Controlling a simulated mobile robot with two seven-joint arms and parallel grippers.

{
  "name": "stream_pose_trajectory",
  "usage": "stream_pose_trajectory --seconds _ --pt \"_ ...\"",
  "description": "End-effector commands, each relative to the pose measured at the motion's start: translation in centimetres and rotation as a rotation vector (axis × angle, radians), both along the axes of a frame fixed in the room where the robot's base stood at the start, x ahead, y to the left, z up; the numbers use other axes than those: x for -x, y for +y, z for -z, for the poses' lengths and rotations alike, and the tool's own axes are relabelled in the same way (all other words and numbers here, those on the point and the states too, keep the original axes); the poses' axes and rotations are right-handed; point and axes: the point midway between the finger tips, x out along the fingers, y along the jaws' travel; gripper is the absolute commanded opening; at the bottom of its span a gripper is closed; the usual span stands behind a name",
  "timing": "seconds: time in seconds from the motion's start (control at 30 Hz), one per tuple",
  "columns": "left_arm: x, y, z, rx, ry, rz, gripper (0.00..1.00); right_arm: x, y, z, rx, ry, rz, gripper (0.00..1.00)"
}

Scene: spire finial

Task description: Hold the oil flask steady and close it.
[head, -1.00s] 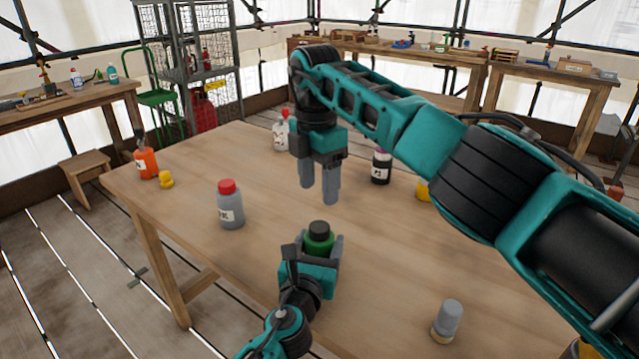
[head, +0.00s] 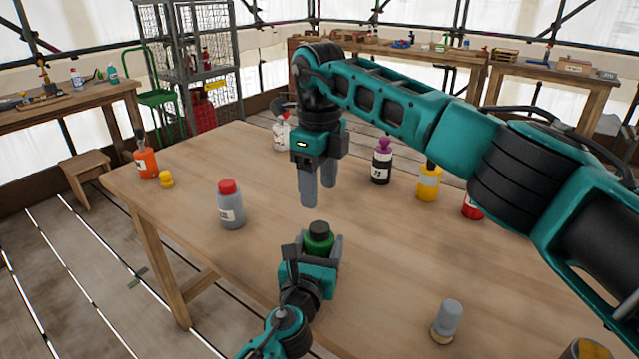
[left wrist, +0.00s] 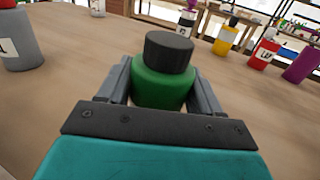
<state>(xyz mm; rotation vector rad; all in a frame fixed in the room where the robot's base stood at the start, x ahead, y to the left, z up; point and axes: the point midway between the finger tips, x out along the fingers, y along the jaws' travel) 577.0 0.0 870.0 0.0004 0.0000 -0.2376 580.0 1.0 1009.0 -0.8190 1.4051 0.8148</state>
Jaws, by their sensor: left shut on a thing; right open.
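A green flask (head: 320,246) with a black cap (head: 319,228) on top stands upright near the front edge of the wooden table. My left gripper (head: 320,255) is shut around the flask's body from the front. The left wrist view shows the green flask (left wrist: 164,80) between both fingers, with the black cap (left wrist: 169,52) seated on its top; I cannot tell how tight it is. My right gripper (head: 318,188) is open and empty, pointing down above the cap with a clear gap between.
A grey bottle with a red cap (head: 230,207) stands to the left. An orange bottle (head: 147,163) and a yellow piece (head: 166,180) are farther left. A purple-topped bottle (head: 382,165), a yellow bottle (head: 429,185) and a grey-topped bottle (head: 447,322) stand to the right.

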Motion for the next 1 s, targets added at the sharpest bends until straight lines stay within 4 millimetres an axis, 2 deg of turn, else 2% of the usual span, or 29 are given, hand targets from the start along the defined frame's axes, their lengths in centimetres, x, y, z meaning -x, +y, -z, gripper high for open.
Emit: stream_pose_trajectory --seconds 0.1,0.27,0.7,0.87,1.0 --pt "0.0 0.0 0.0 0.000 0.001 -0.001 0.00 0.2 -0.1 0.1 0.002 0.002 -0.150 0.61" --pt "0.0 0.0 0.0 0.000 0.001 -0.001 0.00 0.4 -0.1 0.2 0.002 0.006 -0.263 0.61" --pt "0.0 0.0 0.0 0.000 0.001 0.000 0.00 0.4 -0.1 0.4 0.002 0.008 -0.287 0.61" --pt "0.0 0.0 0.0 0.000 0.001 0.000 0.00 0.4 -0.1 1.9 0.002 0.010 -0.286 0.61" --pt "0.0 0.0 0.0 0.000 0.001 0.000 0.00 0.5 -0.1 4.2 0.001 0.011 -0.285 0.61"
